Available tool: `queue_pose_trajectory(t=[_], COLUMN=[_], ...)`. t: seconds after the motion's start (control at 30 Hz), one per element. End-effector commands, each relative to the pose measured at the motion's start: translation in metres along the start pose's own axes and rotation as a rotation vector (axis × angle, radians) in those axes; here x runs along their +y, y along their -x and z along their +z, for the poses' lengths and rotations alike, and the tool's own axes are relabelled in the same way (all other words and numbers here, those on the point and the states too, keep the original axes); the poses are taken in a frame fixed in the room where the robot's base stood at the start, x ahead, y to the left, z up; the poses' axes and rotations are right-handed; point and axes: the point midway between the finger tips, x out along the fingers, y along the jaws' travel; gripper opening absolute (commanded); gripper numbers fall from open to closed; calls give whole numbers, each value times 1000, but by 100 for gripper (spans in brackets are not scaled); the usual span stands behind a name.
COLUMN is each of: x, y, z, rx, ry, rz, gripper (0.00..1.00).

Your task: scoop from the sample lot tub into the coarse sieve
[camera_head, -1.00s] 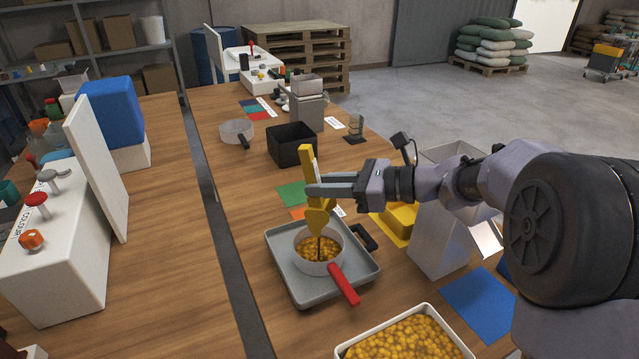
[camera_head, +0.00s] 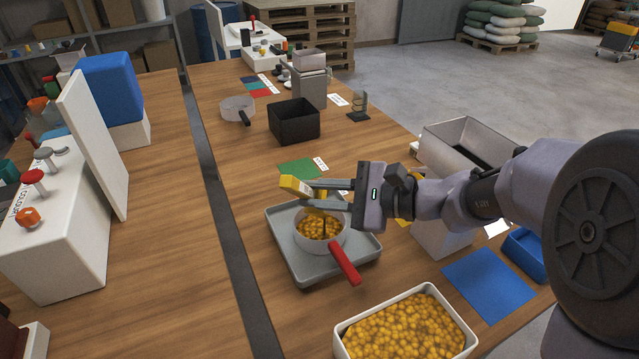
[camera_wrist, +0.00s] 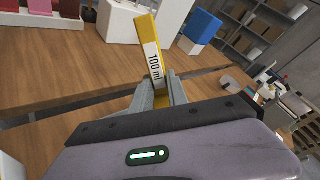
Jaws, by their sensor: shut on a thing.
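My gripper (camera_head: 322,189) is shut on the yellow scoop (camera_head: 297,187) and holds it above the red-handled sieve. The scoop's handle points left and reads 100 ml in the wrist view (camera_wrist: 154,58). Its bowl is largely hidden by the fingers in the head view. The sieve, with its red handle (camera_head: 344,262), sits on a grey tray (camera_head: 292,270) and contains yellow-orange granules (camera_head: 318,227); I take it as the coarse sieve. A white tub (camera_head: 340,329) full of the same granules, likely the sample lot tub, stands at the bottom right.
A blue mat (camera_head: 488,285) lies right of the tray. A black bin (camera_head: 294,121) and a pan with a dark handle (camera_head: 236,109) stand farther back. The wood left of the tray is clear.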

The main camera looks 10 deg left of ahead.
Motion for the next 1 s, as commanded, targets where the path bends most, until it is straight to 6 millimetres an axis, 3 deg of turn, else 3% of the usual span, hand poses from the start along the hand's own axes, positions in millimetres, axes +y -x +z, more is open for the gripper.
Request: queue_pose_trajectory(t=[0.5,1.0], x=[-2,-38], y=[0,1], z=[1,-6], rx=[0,0], ry=[-4,-311], rz=[0,14], gripper=[0,0])
